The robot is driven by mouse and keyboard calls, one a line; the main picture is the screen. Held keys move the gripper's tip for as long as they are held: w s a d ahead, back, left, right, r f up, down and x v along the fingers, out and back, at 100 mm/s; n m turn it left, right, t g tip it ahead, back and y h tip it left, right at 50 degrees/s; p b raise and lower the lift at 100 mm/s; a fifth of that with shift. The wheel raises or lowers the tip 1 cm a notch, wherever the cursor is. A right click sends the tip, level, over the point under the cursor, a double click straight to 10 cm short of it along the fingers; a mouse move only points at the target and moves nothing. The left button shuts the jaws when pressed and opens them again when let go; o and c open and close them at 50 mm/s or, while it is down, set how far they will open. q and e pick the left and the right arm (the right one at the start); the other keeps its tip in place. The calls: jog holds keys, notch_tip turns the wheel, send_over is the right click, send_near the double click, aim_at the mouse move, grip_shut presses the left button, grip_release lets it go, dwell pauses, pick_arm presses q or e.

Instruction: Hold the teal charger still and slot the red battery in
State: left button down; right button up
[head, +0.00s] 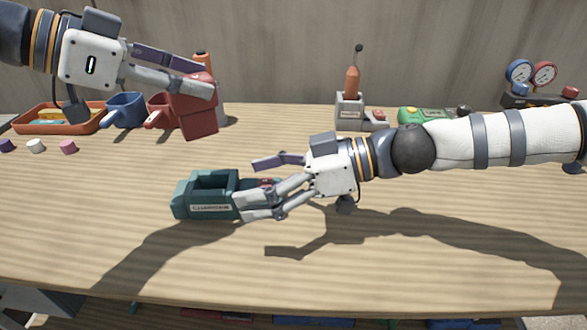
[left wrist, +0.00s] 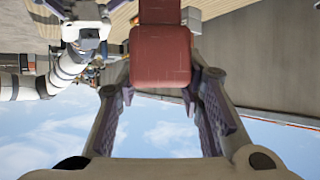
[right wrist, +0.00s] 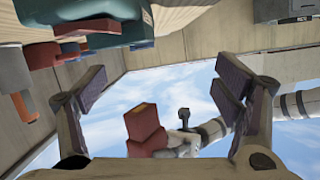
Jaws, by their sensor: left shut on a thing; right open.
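The red battery (head: 196,118) is held in my left gripper (head: 207,82), raised above the table at the upper left. It also shows between the fingers in the left wrist view (left wrist: 160,58) and small in the right wrist view (right wrist: 145,122). The teal charger (head: 186,200) stands on the table with its open slot facing up and a label on its front. My right gripper (head: 258,182) is open at the charger's right end; whether its fingers touch it I cannot tell. A small red part (head: 265,182) at that end is partly hidden by the fingers.
Behind are an orange tray (head: 30,129), a blue cup (head: 124,108) and a red cup (head: 160,111). Small caps (head: 36,146) lie at the left. A grey holder (head: 350,112), a green device (head: 424,115) and gauges (head: 530,75) line the back. The table's front is clear.

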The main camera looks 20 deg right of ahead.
aim_at(236, 182)
pick_arm(q)
jog(key=shift+s+r, duration=0.1)
pick_arm(e)
jog(key=shift+n+t, duration=0.4)
jog(key=shift+n, duration=0.2)
jog(key=d, duration=0.1)
jog(key=w+d, duration=0.1)
jog(key=d, duration=0.1)
jog(key=w+d, duration=0.1)
jog(key=d, duration=0.1)
jog(key=shift+d+f, duration=0.1)
jog(key=shift+f, duration=0.2)
jog(key=shift+w+d+f, duration=0.15)
jog(key=shift+w+d, duration=0.05)
jog(key=shift+w, duration=0.05)
jog(key=x, duration=1.1)
jog(key=shift+a+f, duration=0.25)
jog(key=shift+f, duration=0.05)
jog(key=c, duration=1.7)
jog(key=o, duration=2.1)
